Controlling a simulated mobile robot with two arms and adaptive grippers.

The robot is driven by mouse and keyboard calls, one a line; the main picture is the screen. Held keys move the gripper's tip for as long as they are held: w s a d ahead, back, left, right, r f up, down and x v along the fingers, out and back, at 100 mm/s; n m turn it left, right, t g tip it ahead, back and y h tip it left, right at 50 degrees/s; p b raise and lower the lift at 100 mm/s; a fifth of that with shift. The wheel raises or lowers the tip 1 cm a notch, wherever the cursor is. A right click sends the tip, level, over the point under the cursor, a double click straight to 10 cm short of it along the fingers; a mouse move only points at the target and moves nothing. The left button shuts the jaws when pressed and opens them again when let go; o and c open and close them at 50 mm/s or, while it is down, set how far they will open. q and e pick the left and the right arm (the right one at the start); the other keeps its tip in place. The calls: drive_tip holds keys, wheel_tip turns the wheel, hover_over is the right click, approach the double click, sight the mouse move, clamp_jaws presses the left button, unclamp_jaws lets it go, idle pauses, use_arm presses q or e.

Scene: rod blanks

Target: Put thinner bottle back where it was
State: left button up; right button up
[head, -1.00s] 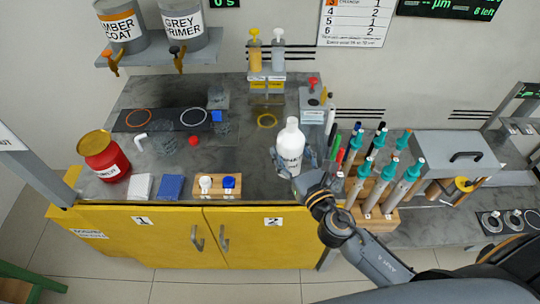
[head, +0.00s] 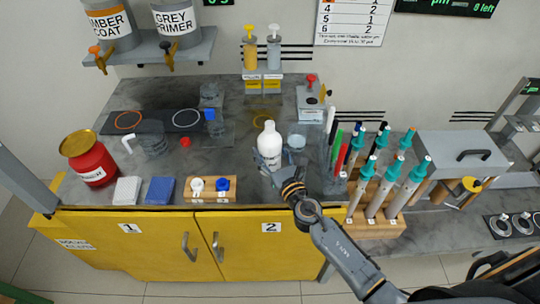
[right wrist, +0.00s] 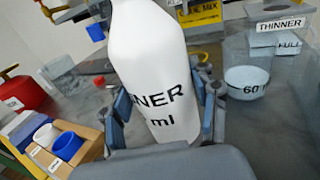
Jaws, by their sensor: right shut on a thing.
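The white thinner bottle (head: 269,145) is upright at the front middle of the grey bench in the head view. My right gripper (head: 270,164) is shut around its lower body. In the right wrist view the bottle (right wrist: 150,70) stands between the fingers with "NER" and "ml" legible; its top is cut off. I cannot tell whether its base touches the bench. A yellow ring (head: 266,115) marks the bench behind the bottle. A grey block labelled THINNER (right wrist: 280,25) shows at upper right in the wrist view. My left gripper is not in view.
A clear cup (head: 296,142), marked 60 in the wrist view (right wrist: 246,84), stands just right of the bottle. A rack of teal-topped tubes (head: 384,190) is further right. A wooden block with white and blue caps (head: 210,189) and a red can (head: 92,160) are left.

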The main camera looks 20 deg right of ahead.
drive_tip(key=shift+r, duration=0.1)
drive_tip(key=shift+f, duration=0.25)
drive_tip(key=o, duration=1.5)
drive_tip(key=shift+r, duration=0.1)
drive_tip(key=shift+r, duration=0.15)
drive_tip(key=s, duration=0.3)
drive_tip(key=s+d+b, duration=0.1)
drive_tip(key=s, duration=0.3)
drive_tip(key=s+b, duration=0.1)
drive_tip(key=s, duration=0.3)
drive_tip(key=shift+s+d, duration=0.15)
drive_tip(key=shift+s, duration=0.4)
